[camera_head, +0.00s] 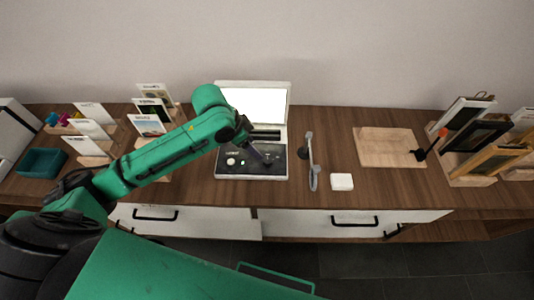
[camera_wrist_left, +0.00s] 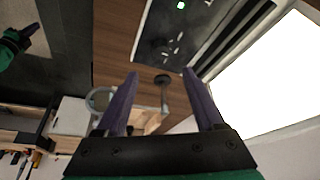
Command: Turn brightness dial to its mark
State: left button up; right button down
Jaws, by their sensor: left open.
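The control unit shows in the head view as a dark panel (camera_head: 226,171) in a light case with a raised bright white screen (camera_head: 255,103). My left gripper (camera_head: 266,158) is over the panel's right part, right of the pale knob. In the left wrist view its two fingers (camera_wrist_left: 158,88) are apart, with nothing between the tips.
A wooden board (camera_head: 390,147) and frames in holders (camera_head: 477,137) lie farther right. Card stands (camera_head: 150,124) and a teal tray (camera_head: 42,162) are left.

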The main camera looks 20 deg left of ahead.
pick_arm(q)
send_near(267, 160)
jog(key=shift+d+f, duration=0.25)
jog(key=shift+f, duration=0.25)
jog(key=shift+d+f, duration=0.25)
jog(key=shift+f, duration=0.2)
jog(key=x, duration=0.6)
jog(key=shift+w+a, duration=0.1)
jog(key=shift+w, duration=0.2)
jog(key=shift+f, duration=0.2)
grip_shut()
pick_arm(e)
jog(key=shift+s+r, duration=0.2)
jog(key=shift+s, duration=0.1)
